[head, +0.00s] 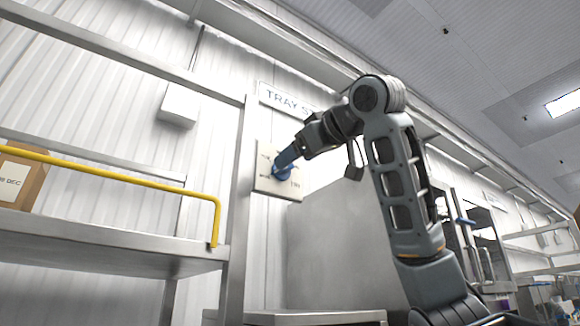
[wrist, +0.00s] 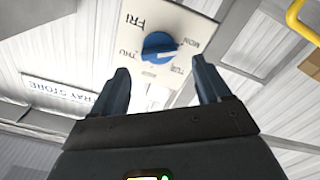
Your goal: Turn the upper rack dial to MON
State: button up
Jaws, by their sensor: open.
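The blue dial (wrist: 160,46) sits on a pale plate (wrist: 187,18) in the wrist view. FRI, THU, TUE and MON are printed around it, with MON to its right. A pale mark shows on the dial's lower right part; I cannot tell exactly which label it points to. In the head view the plate (head: 264,184) is on the wall, and my gripper mostly hides the dial. My gripper (wrist: 161,68) is open and empty, facing the plate. Its fingers lie left and right below the dial in the wrist view, with no clear contact. My gripper in the head view (head: 284,163) is close to the plate.
A TRAY STORE sign (head: 289,100) hangs just above the plate. A metal post (head: 238,200) stands left of it. A shelf with a yellow rail (head: 120,178) and a cardboard box (head: 22,180) is at the left. A large grey cabinet (head: 335,250) stands below my forearm.

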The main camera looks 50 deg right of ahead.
jog(key=shift+b+v, duration=0.3)
jog(key=shift+v, duration=1.35)
